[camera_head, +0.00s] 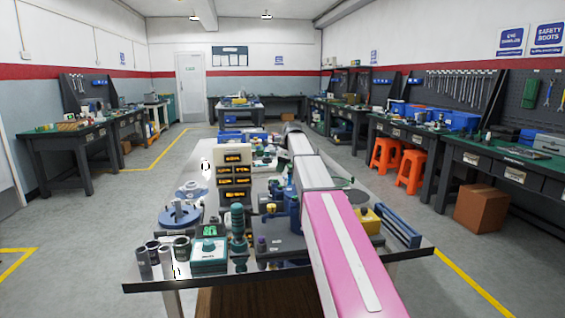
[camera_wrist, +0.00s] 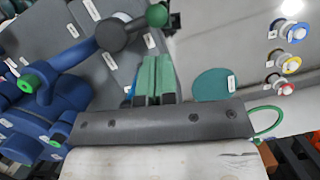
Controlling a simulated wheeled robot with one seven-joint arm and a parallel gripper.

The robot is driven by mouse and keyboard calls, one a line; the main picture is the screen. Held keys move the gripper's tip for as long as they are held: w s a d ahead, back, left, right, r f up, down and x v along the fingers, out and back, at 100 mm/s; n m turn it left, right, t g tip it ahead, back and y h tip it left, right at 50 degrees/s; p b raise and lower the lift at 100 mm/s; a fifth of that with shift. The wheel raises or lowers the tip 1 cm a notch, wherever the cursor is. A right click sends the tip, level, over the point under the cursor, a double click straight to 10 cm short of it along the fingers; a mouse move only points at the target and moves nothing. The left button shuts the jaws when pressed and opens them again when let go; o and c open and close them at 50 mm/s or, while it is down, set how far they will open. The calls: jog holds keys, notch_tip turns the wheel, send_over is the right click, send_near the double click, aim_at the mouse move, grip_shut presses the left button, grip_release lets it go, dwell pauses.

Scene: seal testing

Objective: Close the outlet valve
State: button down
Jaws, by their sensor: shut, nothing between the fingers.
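In the wrist view, my gripper (camera_wrist: 153,75) points away from the camera, its two green fingers together and empty. I cannot tell which part is the outlet valve, as the labels are too small to read. In the head view my pink and white arm hides the gripper.
The crowded bench (camera_head: 140,283) holds a dark panel with orange displays (camera_head: 235,172), a teal box (camera_head: 209,255) and grey cylinders (camera_head: 163,261).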

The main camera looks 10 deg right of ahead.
jog(key=shift+x, duration=2.05)
jog(key=shift+w+a, duration=0.3)
jog(key=shift+a, duration=0.35)
jog(key=shift+w+a, duration=0.2)
jog(key=shift+a, duration=0.8)
dwell(0.5)
jog(key=shift+s+a, duration=0.2)
jog(key=shift+a, duration=0.65)
jog(key=shift+s+a, duration=0.15)
jog(key=shift+a, duration=0.7)
jog(key=shift+s+d+r, duration=0.1)
jog(key=shift+s+d, duration=0.05)
dwell(0.6)
